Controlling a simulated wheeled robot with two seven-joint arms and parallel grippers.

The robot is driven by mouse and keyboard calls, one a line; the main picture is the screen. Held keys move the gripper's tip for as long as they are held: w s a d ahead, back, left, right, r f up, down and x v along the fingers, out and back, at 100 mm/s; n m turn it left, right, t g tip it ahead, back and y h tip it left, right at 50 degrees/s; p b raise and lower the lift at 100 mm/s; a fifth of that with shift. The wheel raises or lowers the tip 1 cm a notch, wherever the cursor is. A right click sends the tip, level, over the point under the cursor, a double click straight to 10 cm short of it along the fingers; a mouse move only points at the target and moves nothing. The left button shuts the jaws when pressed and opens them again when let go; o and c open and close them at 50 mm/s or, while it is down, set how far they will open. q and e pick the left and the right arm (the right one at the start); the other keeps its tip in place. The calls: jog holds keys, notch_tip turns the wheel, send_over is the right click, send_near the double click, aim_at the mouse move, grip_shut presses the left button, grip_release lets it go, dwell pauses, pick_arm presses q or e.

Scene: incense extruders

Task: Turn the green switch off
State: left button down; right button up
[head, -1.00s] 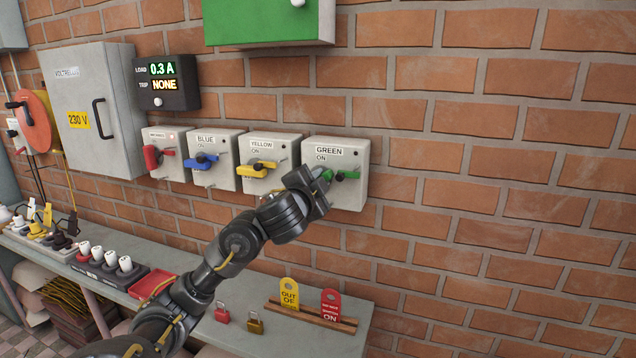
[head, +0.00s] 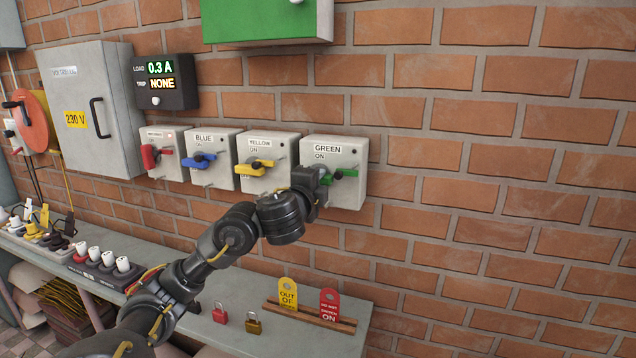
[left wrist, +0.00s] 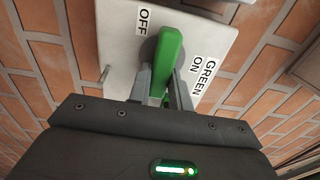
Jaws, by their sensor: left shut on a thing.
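The green switch is a grey box (head: 352,198) labelled GREEN and ON, at the right end of a row of wall switches. Its green handle (head: 346,173) lies roughly sideways across the box front in the head view. My left gripper (head: 325,177) is at the left end of this handle and partly hides the box's lower left. In the left wrist view the green handle (left wrist: 166,62) sits between the two fingers of my left gripper (left wrist: 162,88), which are shut on it. The OFF and ON labels show on either side of the handle there. My right gripper is not in view.
The yellow switch (head: 266,181) and blue switch (head: 212,176) are close to the left of my gripper. A grey bench (head: 345,285) below holds padlocks (head: 253,323) and tags (head: 329,304). A display (head: 166,82) reads 0.3 A and NONE. Bare brick wall is to the right.

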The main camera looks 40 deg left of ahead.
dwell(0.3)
pick_arm(q)
jog(key=c, duration=1.3)
grip_release()
jog(key=shift+d, duration=0.1)
